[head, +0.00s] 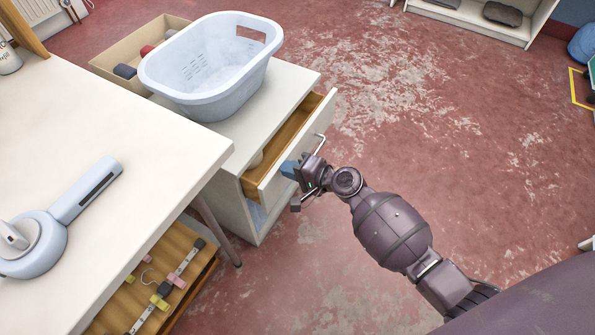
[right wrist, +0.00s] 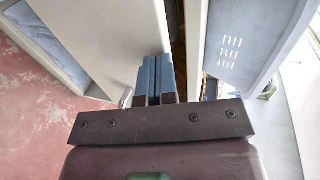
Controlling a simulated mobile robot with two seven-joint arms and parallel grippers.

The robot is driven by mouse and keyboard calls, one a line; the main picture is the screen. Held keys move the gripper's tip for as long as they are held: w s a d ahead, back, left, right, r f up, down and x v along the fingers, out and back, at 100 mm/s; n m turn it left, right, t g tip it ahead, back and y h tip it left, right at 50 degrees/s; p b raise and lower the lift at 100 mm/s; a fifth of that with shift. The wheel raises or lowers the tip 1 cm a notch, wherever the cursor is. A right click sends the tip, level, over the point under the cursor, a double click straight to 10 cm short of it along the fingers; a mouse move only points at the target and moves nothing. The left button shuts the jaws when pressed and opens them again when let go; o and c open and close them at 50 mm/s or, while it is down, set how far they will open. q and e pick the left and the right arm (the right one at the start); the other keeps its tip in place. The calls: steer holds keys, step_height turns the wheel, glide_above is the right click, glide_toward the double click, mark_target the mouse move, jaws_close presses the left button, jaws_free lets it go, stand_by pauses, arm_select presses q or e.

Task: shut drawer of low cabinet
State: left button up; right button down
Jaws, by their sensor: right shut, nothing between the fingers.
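The low cabinet (head: 251,214) is white and stands beyond the white table. Its drawer (head: 307,140) is partly open, with a wooden inside and a metal bar handle (head: 320,144) on the white front. My right gripper (head: 290,169) is shut and empty, with its blue fingertips at the near end of the drawer front. In the right wrist view the shut fingers (right wrist: 156,80) lie over the drawer front (right wrist: 125,35), beside the gap into the drawer. Whether they touch it I cannot tell. My left gripper is not in view.
A pale blue laundry basket (head: 205,95) stands on the cabinet top. The white table (head: 120,150) holds a light blue device (head: 45,240). A wooden tray with clip hangers (head: 165,285) sits below it.

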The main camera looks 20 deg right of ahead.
steer(key=shift+w+a, duration=0.75)
steer(key=shift+w, duration=0.2)
